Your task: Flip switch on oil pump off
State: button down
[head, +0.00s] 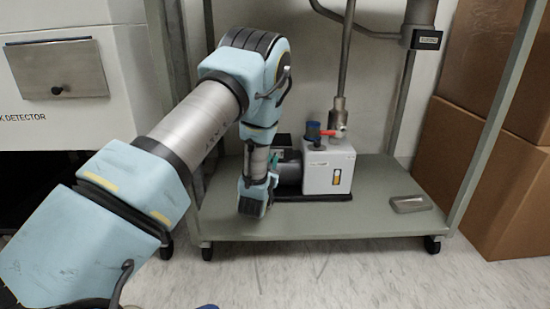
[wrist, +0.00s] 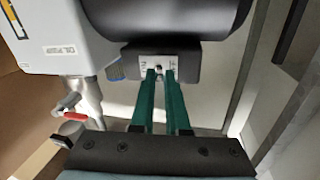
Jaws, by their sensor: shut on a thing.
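The oil pump (head: 328,170) is a white box with a dark motor on a low grey cart shelf. In the wrist view its white body (wrist: 60,22) is at the upper left and its dark motor (wrist: 165,15) at the top. The small switch (wrist: 158,67) sits on a white labelled plate on a black box under the motor in that view. My gripper (wrist: 159,73) has its two green fingers close together at the plate, shut on the switch lever. The lever is mostly hidden between the tips. In the head view the green fingers (head: 273,160) show left of the pump.
A red-handled valve (wrist: 74,115) shows on the pump's pipe in the wrist view. A vertical pipe (head: 338,110) rises behind the pump. A small grey block (head: 408,203) lies on the shelf (head: 300,225). Cart posts stand at both sides, with cardboard boxes (head: 460,180) at right.

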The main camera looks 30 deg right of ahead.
jog(key=shift+w+a+m+g+h, duration=0.2)
jog(key=shift+m+g+h, duration=0.4)
jog(key=shift+h, duration=0.2)
jog(key=c, duration=0.9)
grip_release()
jog(key=p+v, duration=0.4)
jog(key=v, duration=0.6)
jog(key=shift+s+a, duration=0.15)
jog(key=shift+a, duration=0.2)
